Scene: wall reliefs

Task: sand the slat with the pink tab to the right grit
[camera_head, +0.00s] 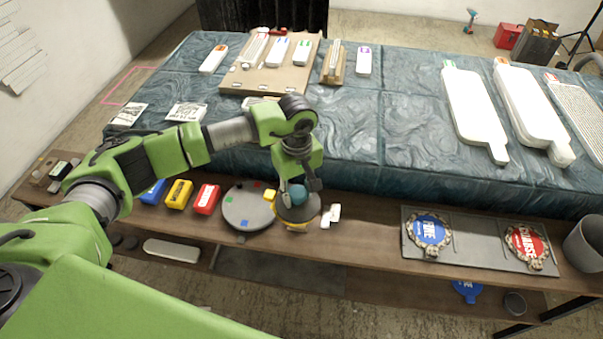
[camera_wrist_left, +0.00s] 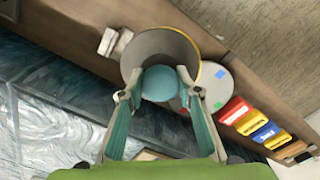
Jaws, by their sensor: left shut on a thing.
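My left gripper (camera_head: 298,190) is shut on a round teal knob (camera_head: 299,195), which also shows between the fingers in the left wrist view (camera_wrist_left: 160,83). The knob sits above a round grey disc with a yellow rim (camera_head: 290,214) on the wooden shelf. A small white slat with a purple-pink tab (camera_head: 364,62) lies on the covered table at the back. A large white board with a reddish tab (camera_head: 572,105) lies at the far right. A blue FINE pad (camera_head: 430,230) and a red COARSE pad (camera_head: 526,243) rest on grey trays. My right gripper is out of view.
A grey turntable with coloured squares (camera_head: 248,208) and blue (camera_head: 153,191), yellow (camera_head: 178,194) and red (camera_head: 207,199) blocks stand left of the disc. A wooden board with several slats (camera_head: 262,75) and large white boards (camera_head: 475,110) lie on the table. The table's middle is clear.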

